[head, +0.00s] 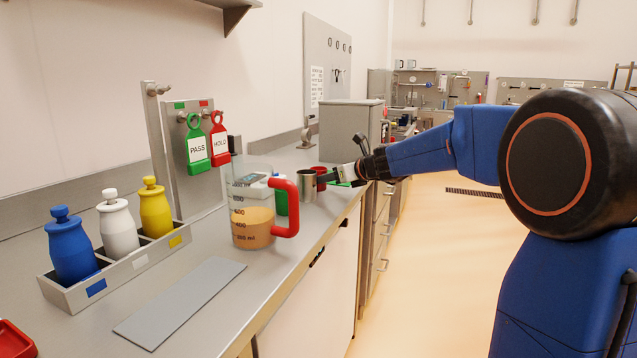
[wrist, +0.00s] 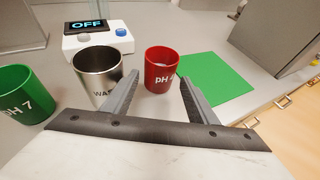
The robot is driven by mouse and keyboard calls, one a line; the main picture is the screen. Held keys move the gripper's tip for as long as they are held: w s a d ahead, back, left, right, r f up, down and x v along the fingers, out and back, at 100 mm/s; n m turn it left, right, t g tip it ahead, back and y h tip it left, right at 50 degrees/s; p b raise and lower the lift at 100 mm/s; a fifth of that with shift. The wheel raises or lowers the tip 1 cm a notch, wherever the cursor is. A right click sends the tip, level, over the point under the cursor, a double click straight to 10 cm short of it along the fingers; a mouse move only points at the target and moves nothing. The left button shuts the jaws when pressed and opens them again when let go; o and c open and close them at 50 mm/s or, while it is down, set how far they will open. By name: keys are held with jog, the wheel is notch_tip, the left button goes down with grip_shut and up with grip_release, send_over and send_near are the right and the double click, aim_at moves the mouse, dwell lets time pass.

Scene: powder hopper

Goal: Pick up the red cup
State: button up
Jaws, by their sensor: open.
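The red cup (wrist: 162,70), marked "pH" with a partly hidden number, stands upright on the counter in the wrist view. In the head view only a bit of the red cup (head: 320,172) shows behind the steel cup. My gripper (wrist: 158,82) is open and empty. Its two fingers point toward the red cup, which shows between their tips, nearer the right one. I cannot tell whether the fingers reach around it. In the head view my gripper (head: 345,173) is low over the counter near the cups.
A steel cup (wrist: 97,75) stands close left of the left finger, with a green "pH 7" cup (wrist: 24,94) further left. A device reading "OFF" (wrist: 92,30) is behind. A green mat (wrist: 215,80) lies right. A measuring jug (head: 250,205) and bottle rack (head: 125,270) stand nearer.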

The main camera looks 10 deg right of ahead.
jog(key=shift+x, duration=3)
jog(key=c, duration=0.8)
jog(key=shift+c, duration=0.2)
jog(key=shift+r, duration=0.15)
jog(key=r+n+g+y, duration=0.1)
jog(key=r, duration=0.1)
jog(key=r+n+g+y, duration=0.1)
jog(key=n, duration=0.1)
jog(key=d+r+n+g+y, duration=0.1)
jog(key=r+y, duration=0.1)
jog(key=shift+w+r+n, duration=0.3)
jog(key=shift+w, duration=0.05)
jog(key=n+g+y, duration=0.1)
jog(key=s+d+f+n+g, duration=0.1)
jog(key=shift+d+g+y, duration=0.2)
jog(key=shift+g+y, duration=0.1)
jog(key=shift+y, duration=0.1)
jog(key=shift+s+d+f+n+g+y, duration=0.1)
jog(key=shift+s+d+n+g+y, duration=0.2)
jog(key=shift+d+n+g, duration=0.25)
jog(key=shift+s+d+f+n+g+y, duration=0.2)
jog(key=shift+s+d+n+g, duration=0.15)
jog(key=shift+n+g, duration=0.25)
